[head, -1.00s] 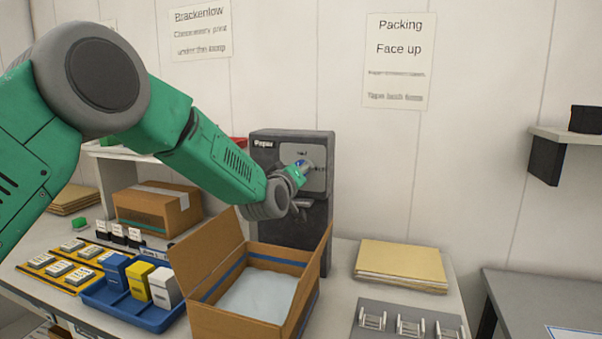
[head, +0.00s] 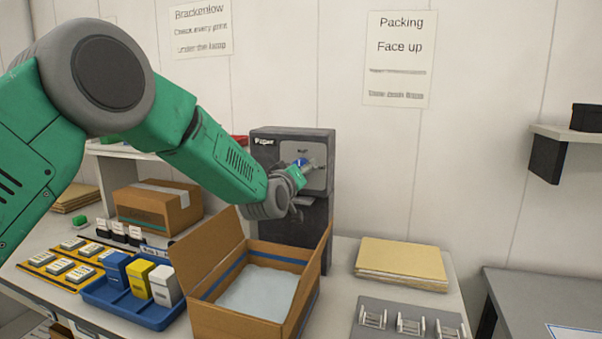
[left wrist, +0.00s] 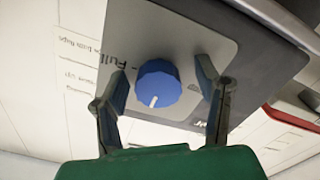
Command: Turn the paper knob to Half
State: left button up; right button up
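The paper knob is a blue faceted dial (left wrist: 158,82) with a white pointer mark, set on a grey plate (left wrist: 185,35). In the left wrist view the mark is at the knob's lower edge, and a "Full" label shows left of the knob. In the head view the knob (head: 301,162) is mostly hidden, on a dark box labelled "Paper" (head: 290,139). My left gripper (left wrist: 161,70) is open, its fingers on either side of the knob with visible gaps. It also shows in front of the panel in the head view (head: 308,172). My right gripper is out of view.
An open cardboard box (head: 205,318) stands in front of the dark box, below my left arm. A paper stack (head: 402,260) and a grey rack plate (head: 385,332) lie to the right.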

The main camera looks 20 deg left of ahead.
pick_arm(q)
jog(key=shift+r, duration=0.1)
jog(key=s, duration=1.2)
jog(key=shift+a, duration=0.25)
